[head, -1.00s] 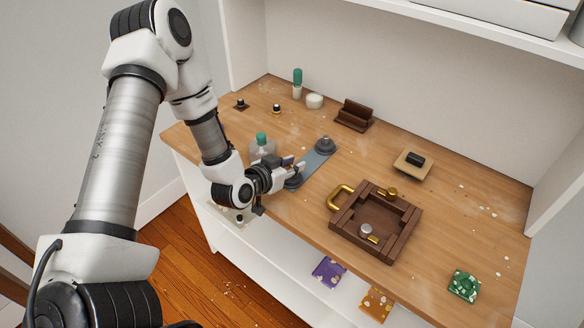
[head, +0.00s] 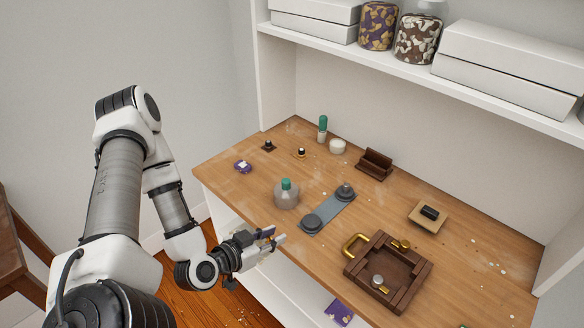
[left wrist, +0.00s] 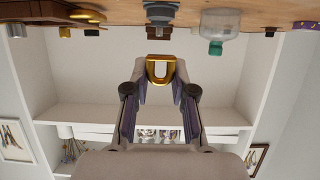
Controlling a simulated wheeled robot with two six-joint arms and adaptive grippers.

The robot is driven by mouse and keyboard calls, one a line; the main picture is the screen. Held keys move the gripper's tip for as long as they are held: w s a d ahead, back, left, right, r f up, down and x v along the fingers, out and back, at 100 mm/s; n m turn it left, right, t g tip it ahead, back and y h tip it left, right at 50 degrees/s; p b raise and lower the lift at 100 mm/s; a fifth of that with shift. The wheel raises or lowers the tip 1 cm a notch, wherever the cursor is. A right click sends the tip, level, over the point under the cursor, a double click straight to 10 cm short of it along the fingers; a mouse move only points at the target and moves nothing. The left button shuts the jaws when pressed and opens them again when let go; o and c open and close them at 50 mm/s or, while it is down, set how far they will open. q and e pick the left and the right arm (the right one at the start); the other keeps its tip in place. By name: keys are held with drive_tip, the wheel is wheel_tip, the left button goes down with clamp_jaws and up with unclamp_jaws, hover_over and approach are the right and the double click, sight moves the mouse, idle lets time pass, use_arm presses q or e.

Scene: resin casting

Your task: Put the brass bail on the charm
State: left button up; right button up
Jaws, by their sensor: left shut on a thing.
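My left gripper (head: 277,238) is at the front of the worktop, left of the grey strip. The left wrist view shows its fingertips (left wrist: 160,82) shut on the brass bail (left wrist: 160,62), a gold U-shaped loop. In the head view the bail is too small to make out. A small purple charm with pale specks (head: 242,166) lies at the worktop's left end, well apart from the gripper. What looks like the same charm shows at the edge of the left wrist view (left wrist: 306,25). My right gripper is out of view.
A clear bottle with a green cap (head: 286,197) stands near the grey strip with round weights (head: 329,211). A dark wooden frame with brass fittings (head: 390,270) is at right. Black-knobbed pieces (head: 268,146) stand behind the charm. The worktop's front left is clear.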

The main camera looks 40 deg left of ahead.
use_arm(q)
drive_tip(key=shift+s+a, duration=0.1)
drive_tip(key=shift+s, duration=0.3)
drive_tip(key=shift+w, duration=0.15)
drive_tip(key=w+d+m+h, duration=0.1)
drive_tip(key=w+d, duration=0.1)
drive_tip(key=d, duration=0.3)
drive_tip(key=w+d+m+g+h, duration=0.1)
drive_tip(key=w+d+m+h, duration=0.1)
drive_tip(key=d, duration=0.4)
drive_tip(key=w+d+m+h, duration=0.1)
drive_tip(key=w+d+h, duration=0.1)
drive_tip(key=w+d, duration=0.2)
drive_tip(key=shift+w+d+r+m+g, duration=0.15)
drive_tip(key=shift+d+m+g, duration=0.2)
drive_tip(key=shift+d, duration=0.5)
drive_tip(key=shift+w+d+r+n+t+y, duration=0.25)
drive_tip(key=shift+w+d+n+t+y, duration=0.3)
drive_tip(key=shift+w+d, duration=0.5)
drive_tip(key=a+n+y, duration=0.1)
drive_tip(key=w+a+n+y, duration=0.1)
drive_tip(key=n+y, duration=0.1)
drive_tip(key=a+r+n+y, duration=0.1)
drive_tip(key=y, duration=0.1)
drive_tip(key=shift+w+a+r+n+t, duration=0.1)
drive_tip(key=shift+w+n+t, duration=0.2)
drive_tip(key=shift+t, duration=0.1)
